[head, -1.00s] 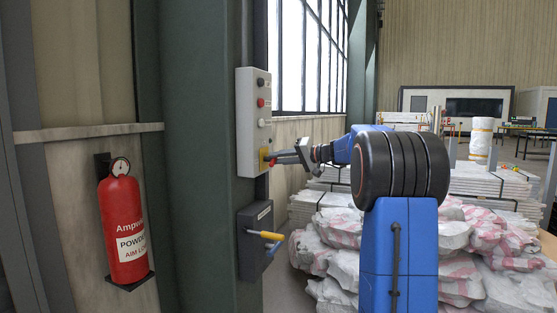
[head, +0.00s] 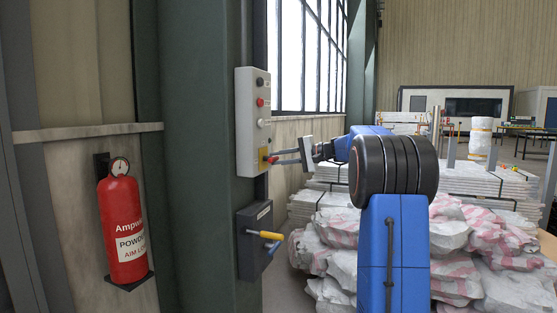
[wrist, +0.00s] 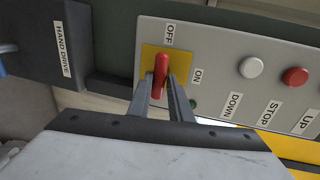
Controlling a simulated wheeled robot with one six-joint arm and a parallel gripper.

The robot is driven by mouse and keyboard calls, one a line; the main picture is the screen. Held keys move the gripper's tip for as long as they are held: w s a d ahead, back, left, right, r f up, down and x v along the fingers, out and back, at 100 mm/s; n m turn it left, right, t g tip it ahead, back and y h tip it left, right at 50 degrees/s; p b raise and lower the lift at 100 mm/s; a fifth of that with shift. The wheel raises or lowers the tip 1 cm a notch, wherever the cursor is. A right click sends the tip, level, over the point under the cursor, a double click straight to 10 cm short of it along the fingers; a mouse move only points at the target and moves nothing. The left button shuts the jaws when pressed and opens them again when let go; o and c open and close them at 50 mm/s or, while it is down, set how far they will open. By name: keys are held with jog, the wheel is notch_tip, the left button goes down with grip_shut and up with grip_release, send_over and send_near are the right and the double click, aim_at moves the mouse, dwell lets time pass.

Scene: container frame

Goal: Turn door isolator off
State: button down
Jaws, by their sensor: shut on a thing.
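The door isolator has a red handle (wrist: 161,70) on a yellow plate (wrist: 150,60) at the end of a light grey control box (wrist: 222,45). In the wrist view the handle's upper end lies towards the OFF label, and the ON label is to its right. In the head view the box (head: 247,105) is on a green column, with the isolator at its bottom. My gripper (wrist: 161,82) has a finger on each side of the handle and is shut on it. The fingers hide part of the plate.
A dark hand drive box (wrist: 62,45) with a yellow and a blue lever (head: 266,235) is just below the control box. White, red and black buttons (head: 260,103) sit above the isolator. A red extinguisher (head: 122,228) hangs at left; wrapped sacks (head: 470,250) lie at right.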

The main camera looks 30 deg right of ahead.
jog(key=shift+f, duration=0.1)
jog(key=c, duration=1.6)
grip_release()
jog(key=shift+d, duration=0.1)
jog(key=shift+c, duration=0.2)
jog(key=shift+s, duration=0.1)
jog(key=v, duration=1.7)
jog(key=shift+s, duration=0.1)
